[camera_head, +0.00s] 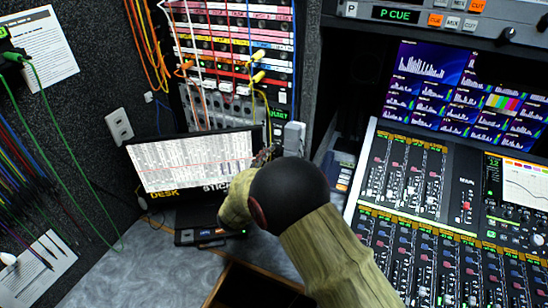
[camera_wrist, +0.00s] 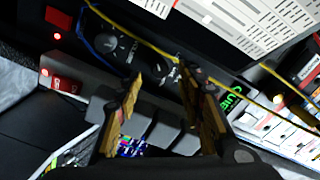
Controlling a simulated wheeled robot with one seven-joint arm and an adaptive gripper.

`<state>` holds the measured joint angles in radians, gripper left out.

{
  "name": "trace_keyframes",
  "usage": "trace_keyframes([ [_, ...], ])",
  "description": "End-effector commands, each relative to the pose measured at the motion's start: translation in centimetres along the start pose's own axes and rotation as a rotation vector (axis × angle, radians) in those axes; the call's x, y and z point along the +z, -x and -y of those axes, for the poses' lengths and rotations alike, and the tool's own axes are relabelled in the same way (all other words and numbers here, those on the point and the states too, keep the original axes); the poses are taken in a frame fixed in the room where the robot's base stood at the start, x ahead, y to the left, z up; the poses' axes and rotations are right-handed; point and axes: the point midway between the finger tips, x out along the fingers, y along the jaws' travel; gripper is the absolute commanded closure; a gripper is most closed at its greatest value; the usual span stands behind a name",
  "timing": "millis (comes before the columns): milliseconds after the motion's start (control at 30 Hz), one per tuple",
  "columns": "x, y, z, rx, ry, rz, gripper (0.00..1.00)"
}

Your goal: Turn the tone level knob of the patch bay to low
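The patch bay (camera_head: 233,45) stands upright at the back in the head view, with rows of jacks and several plugged cables. In the wrist view a round dark knob (camera_wrist: 108,44) sits on a black panel, with small white lettering beside it that is too blurred to read. A second dark round part (camera_wrist: 163,71) lies to its right, partly behind a yellow cable. I cannot tell which is the tone level knob or where it points. My gripper (camera_wrist: 160,103) is open and empty, its two fingers apart in front of this panel. In the head view my arm mostly hides it.
A monitor (camera_head: 195,163) stands on the desk left of my arm. A mixing console (camera_head: 445,200) fills the right side. Yellow cables (camera_wrist: 135,35) and a blue cable (camera_wrist: 92,42) cross near the knobs. A lit green sign (camera_wrist: 235,97) is close to the right finger.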

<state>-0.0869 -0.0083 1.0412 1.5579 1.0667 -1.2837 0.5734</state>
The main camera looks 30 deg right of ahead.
Motion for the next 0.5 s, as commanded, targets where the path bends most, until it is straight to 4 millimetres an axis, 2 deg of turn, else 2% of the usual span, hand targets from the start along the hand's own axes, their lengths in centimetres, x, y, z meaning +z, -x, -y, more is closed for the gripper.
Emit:
trace_keyframes([
  [100,0.0,-1.7,-0.2,0.002,0.000,-0.002,0.61],
  [200,0.1,-2.6,-0.1,0.001,0.002,0.001,0.61],
  [500,0.0,-3.3,0.0,0.000,0.001,0.001,0.61],
])
